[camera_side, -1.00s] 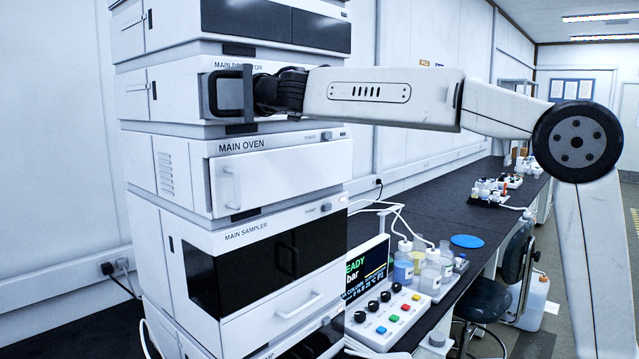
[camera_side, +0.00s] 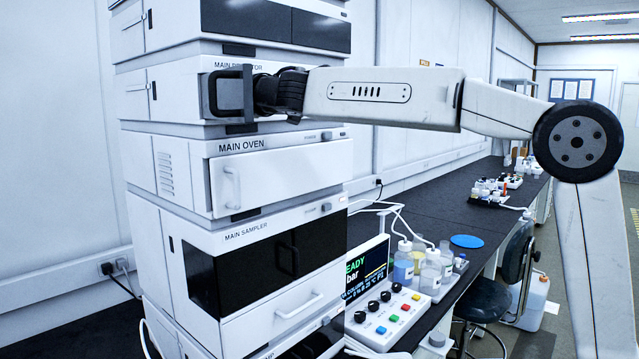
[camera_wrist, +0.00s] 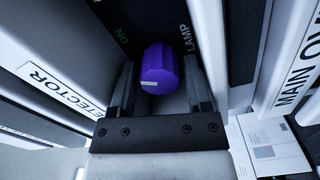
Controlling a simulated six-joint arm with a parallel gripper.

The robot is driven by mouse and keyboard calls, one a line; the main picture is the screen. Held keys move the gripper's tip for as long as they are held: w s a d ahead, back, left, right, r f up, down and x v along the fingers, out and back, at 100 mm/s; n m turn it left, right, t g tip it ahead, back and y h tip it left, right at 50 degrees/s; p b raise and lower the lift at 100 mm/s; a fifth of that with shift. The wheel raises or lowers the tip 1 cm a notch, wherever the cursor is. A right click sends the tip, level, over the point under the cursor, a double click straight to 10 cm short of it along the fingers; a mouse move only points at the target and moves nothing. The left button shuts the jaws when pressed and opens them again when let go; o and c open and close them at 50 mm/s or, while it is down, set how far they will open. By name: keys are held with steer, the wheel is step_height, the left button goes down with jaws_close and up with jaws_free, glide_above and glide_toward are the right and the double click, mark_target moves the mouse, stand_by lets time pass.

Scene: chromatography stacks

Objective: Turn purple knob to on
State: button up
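The purple knob (camera_wrist: 158,70) shows in the wrist view on a dark panel of the main detector, with a pale mark on its lower left side. Green "ON" lettering is up and left of it, white "LAMP" lettering up and right. My gripper (camera_wrist: 160,80) has one finger on each side of the knob. Narrow gaps seem to show between fingers and knob, so the gripper looks open around it. In the side view my gripper (camera_side: 230,95) is at the front of the main detector (camera_side: 177,92), and the knob is hidden there.
The main oven (camera_side: 275,180) is directly below the detector, with the main sampler (camera_side: 235,270) under it. A control box with coloured buttons (camera_side: 388,318) and several bottles stand on the black bench (camera_side: 440,212) to the right. Panel walls stand close beside my fingers.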

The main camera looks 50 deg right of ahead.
steer(key=shift+s, duration=0.2)
steer(key=s, duration=0.7)
steer(key=shift+s, duration=0.2)
stand_by(0.4)
steer(key=d+f+m+g, duration=0.1)
steer(key=f, duration=0.3)
steer(key=d+f+m+g, duration=0.1)
steer(key=f, duration=0.4)
steer(key=f+m+g+h, duration=0.1)
steer(key=f, duration=0.4)
steer(key=shift+s+d+f+m+g, duration=0.1)
steer(key=shift+s+d+m+g, duration=0.1)
steer(key=shift+d+m+g, duration=0.2)
steer(key=s+d+f+m+g, duration=0.1)
steer(key=s+f+m+g, duration=0.1)
steer(key=f, duration=0.5)
steer(key=s+d+f+m+g, duration=0.1)
steer(key=s+f+m+g, duration=0.15)
steer(key=f, duration=0.35)
steer(key=s+f+m+g+y, duration=0.1)
steer(key=s+f+m+g, duration=0.5)
steer(key=s+f, duration=1.2)
step_height(320, 180, down, 2)
steer(key=shift+s+d+f+g, duration=0.15)
steer(key=shift+s+d+g, duration=0.2)
steer(key=shift+d+g, duration=0.15)
steer(key=shift+m, duration=0.25)
